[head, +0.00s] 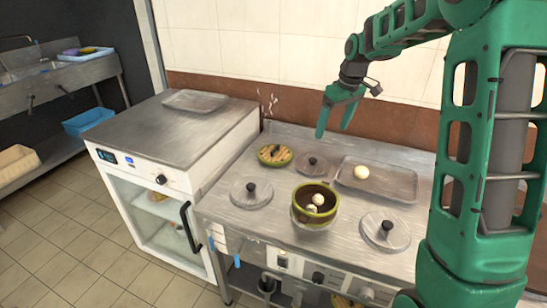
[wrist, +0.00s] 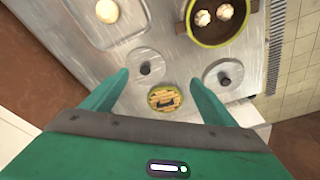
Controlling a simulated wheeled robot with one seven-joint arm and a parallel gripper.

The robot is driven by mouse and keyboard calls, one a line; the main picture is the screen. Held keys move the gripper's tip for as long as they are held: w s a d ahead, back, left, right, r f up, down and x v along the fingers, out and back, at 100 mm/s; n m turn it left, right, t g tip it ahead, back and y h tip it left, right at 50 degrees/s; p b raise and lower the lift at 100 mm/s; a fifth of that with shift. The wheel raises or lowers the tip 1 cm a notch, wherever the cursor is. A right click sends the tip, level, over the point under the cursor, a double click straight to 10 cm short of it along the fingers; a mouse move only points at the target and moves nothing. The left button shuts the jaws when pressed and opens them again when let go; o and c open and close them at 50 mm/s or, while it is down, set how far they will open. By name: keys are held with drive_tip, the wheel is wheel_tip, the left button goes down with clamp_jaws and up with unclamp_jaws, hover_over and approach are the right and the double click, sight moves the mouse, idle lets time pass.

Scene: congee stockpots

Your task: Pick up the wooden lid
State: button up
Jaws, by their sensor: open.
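The wooden lid (head: 270,153) is a small round slatted disc with a dark handle and a green rim around it. It is at the back left of the steel counter. In the wrist view the lid (wrist: 156,104) lies between my two fingers, closer to the palm than to the fingertips in the picture. My gripper (head: 333,131) is open and empty, pointing down above the back of the counter. It is up and to the right of the lid in the head view, and apart from it. The fingers also show in the wrist view (wrist: 160,78).
A green-rimmed pot (head: 322,192) holds pale round pieces. Metal lids with black knobs stand at the left (head: 251,192), back (head: 312,163) and right (head: 385,231). A tray (head: 395,184) holds one pale round piece. A glass-door cabinet (head: 160,188) adjoins the counter.

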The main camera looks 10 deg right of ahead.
drive_tip(key=w+a+f+n, duration=0.2)
drive_tip(key=w+a+f, duration=0.15)
drive_tip(key=w, duration=0.45)
drive_tip(key=n+y, duration=0.2)
drive_tip(key=n, duration=0.2)
approach(275, 148)
drive_tip(key=f, duration=0.3)
drive_tip(key=shift+s+a+f+t, duration=0.1)
drive_tip(key=shift+a+f+t, duration=0.15)
drive_tip(key=shift+a+t, duration=0.05)
drive_tip(key=shift+w+x, duration=0.15)
drive_tip(key=shift+x, duration=1.1)
drive_tip(key=shift+w+x, duration=0.2)
drive_tip(key=shift+x, duration=1.1)
drive_tip(key=shift+r, duration=0.1)
drive_tip(key=c, duration=1.1)
